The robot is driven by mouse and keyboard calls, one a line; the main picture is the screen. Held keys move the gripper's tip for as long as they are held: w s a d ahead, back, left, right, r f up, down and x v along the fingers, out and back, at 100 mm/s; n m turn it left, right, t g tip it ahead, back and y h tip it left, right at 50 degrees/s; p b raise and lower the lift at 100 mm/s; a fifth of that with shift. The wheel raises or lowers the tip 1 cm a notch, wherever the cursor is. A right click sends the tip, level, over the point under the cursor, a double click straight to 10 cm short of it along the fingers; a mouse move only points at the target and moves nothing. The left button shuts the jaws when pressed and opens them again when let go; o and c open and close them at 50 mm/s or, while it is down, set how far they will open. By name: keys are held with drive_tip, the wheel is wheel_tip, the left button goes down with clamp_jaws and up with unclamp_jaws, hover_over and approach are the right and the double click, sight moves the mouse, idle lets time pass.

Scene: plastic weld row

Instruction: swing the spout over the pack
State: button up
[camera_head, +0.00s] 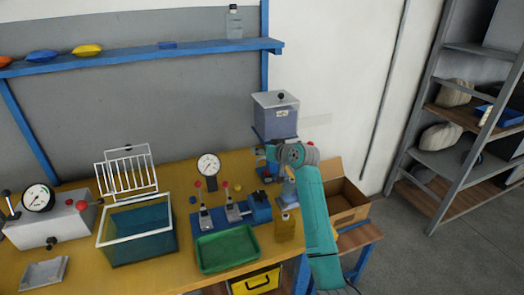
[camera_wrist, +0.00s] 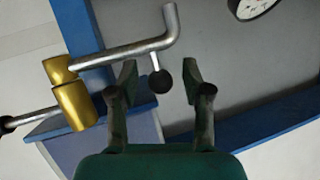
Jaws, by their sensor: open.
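The spout (camera_wrist: 130,48) is a bent grey metal pipe coming out of a brass valve (camera_wrist: 72,92) in the wrist view. A short rod with a black ball knob (camera_wrist: 159,80) hangs from the pipe near its bend. My gripper (camera_wrist: 159,70) is open, its two dark green fingers on either side of the knob; I cannot tell whether they touch it. In the head view, my wrist covers the spout below the grey lidded tank (camera_head: 275,120). I cannot make out for certain which thing is the pack.
A blue fixture with toggle clamps (camera_head: 232,212) and a green tray (camera_head: 228,249) are on the yellow bench. An amber bottle (camera_head: 285,228) stands near my arm. An open cardboard box (camera_head: 345,200) is at the right. A gauge (camera_head: 208,165) stands behind the clamps.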

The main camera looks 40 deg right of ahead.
clamp_jaws()
idle(0.4)
drive_tip(key=shift+s+n+g+y, duration=0.45)
drive_tip(key=shift+s+n+y, duration=0.35)
drive_tip(key=shift+n+y, duration=0.5)
drive_tip(key=shift+s+n+g+y, duration=0.5)
drive_tip(key=shift+s+n+y, duration=0.35)
drive_tip(key=shift+n+y, duration=0.45)
drive_tip(key=shift+s+n+g+y, duration=0.45)
drive_tip(key=shift+s+n+y, duration=0.35)
drive_tip(key=shift+n+y, duration=0.5)
drive_tip(key=shift+y, duration=0.3)
